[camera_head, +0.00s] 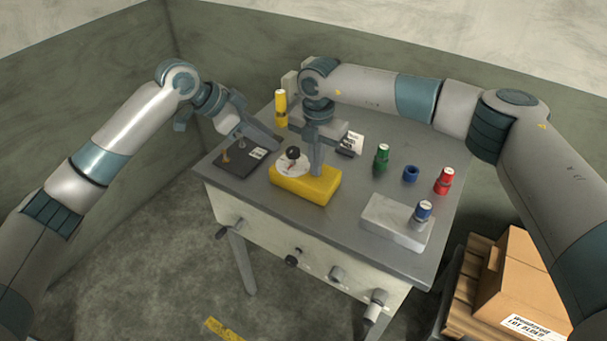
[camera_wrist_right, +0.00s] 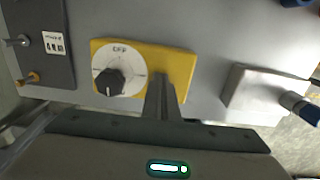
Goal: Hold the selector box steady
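The selector box (camera_head: 318,190) is a yellow block on the grey table, with a white dial (camera_head: 284,167) and a black knob (camera_head: 293,153). The right wrist view shows the box (camera_wrist_right: 178,62) with "OFF" at the dial's top edge. My right gripper (camera_head: 317,170) points down at the box, right of the dial. Its fingers look closed together, at or just over the box top; firm contact cannot be told. They hide a strip of the box. My left gripper (camera_head: 250,135) hangs above the dark panel at the left, apart from the box; its finger opening is unclear.
A dark panel (camera_head: 236,166) with small levers lies left of the box. Yellow (camera_head: 280,110), green (camera_head: 381,158) and red (camera_head: 444,181) cylinders and a blue ring (camera_head: 410,173) stand around. A pale block (camera_head: 392,222) bears a blue-topped piece (camera_head: 422,213). A carton (camera_head: 525,285) sits beside the table.

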